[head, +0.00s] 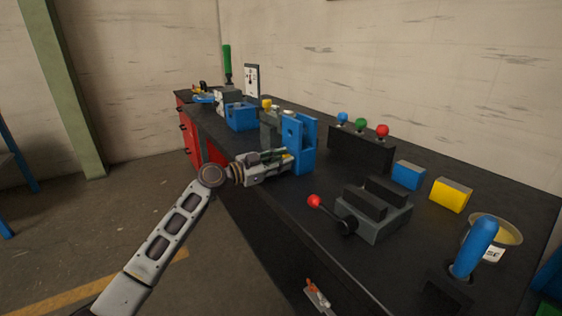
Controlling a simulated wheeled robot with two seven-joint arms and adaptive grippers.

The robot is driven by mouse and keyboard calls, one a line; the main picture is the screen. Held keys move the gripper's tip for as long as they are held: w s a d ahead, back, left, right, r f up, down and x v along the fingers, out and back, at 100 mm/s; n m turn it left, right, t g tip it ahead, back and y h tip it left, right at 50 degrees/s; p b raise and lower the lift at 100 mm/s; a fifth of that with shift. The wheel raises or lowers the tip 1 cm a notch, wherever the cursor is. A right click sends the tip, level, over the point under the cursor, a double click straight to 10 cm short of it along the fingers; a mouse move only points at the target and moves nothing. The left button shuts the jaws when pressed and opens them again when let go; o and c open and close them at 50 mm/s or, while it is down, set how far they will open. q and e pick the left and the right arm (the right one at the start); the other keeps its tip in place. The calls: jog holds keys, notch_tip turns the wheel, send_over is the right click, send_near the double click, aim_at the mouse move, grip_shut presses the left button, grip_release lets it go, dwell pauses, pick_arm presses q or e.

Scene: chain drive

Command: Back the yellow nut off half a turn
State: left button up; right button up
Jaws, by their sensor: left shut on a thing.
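My left gripper (284,158) reaches in from the left to the side of a blue upright bracket (304,142) near the front edge of the bench. It is shut, and a small bit of the yellow nut (287,154) shows between its fingertips. The fingers hide most of the nut, so its angle cannot be told. My right gripper is not in view.
The black bench top (450,256) holds a grey vise (375,212) with a red-tipped lever, yellow (451,194) and blue (408,175) blocks, and a round tin (507,231). A blue box (241,117) and a grey post with a yellow top (266,104) stand behind the gripper.

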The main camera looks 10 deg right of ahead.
pick_arm(q)
jog(key=o, duration=1)
jog(key=shift+a, duration=0.15)
jog(key=shift+v, duration=5.9)
